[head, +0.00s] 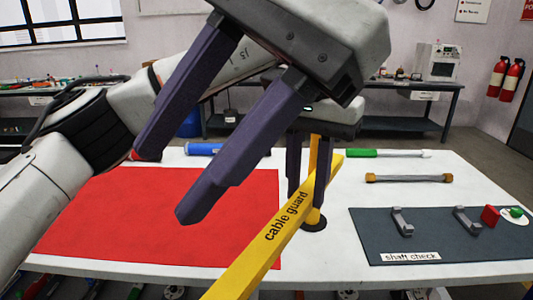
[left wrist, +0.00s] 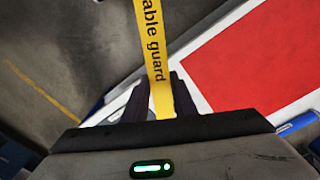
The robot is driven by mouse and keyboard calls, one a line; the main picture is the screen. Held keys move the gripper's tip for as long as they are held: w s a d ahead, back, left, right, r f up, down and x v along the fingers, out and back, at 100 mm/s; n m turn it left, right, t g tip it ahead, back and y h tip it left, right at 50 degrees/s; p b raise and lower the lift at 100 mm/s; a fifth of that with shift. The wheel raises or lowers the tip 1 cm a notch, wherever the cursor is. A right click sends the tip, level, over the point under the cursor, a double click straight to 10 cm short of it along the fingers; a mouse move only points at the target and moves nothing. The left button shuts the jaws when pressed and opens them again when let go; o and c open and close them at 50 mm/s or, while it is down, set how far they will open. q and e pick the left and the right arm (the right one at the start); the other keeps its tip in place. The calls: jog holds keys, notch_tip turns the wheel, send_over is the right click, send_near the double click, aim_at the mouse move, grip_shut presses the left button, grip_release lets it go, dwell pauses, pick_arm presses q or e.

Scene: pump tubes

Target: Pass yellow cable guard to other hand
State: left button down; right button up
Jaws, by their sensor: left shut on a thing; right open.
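The yellow cable guard (head: 285,218) is a long bar lettered "cable guard". It slants from the lower middle up to the right in the head view. My left gripper (head: 306,190) is shut on it near its upper end. In the left wrist view the guard (left wrist: 153,45) runs up from between the left fingers (left wrist: 152,95). My right gripper (head: 165,188) is open and empty, large in the foreground, pointing down-left, with its fingers left of the guard and apart from it in the picture. It hides part of my left arm.
A white table (head: 320,255) bears a red mat (head: 150,220) at left and a dark "shaft check" mat (head: 440,240) at right with grey brackets. A yellow post (head: 315,215) on a dark base stands behind the guard. Green-ended (head: 370,153) and orange-ended (head: 408,178) rods lie behind.

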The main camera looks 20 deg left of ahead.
jog(key=w+d+f+n+t+h, duration=0.1)
jog(key=w+f+t+h, duration=0.3)
jog(key=t, duration=0.1)
jog(key=t+h, duration=0.3)
jog(key=h, duration=0.1)
send_near(287, 222)
jog(key=x, duration=0.9)
grip_shut()
pick_arm(q)
jog(key=c, duration=1.4)
grip_release()
jog(key=shift+o, duration=0.2)
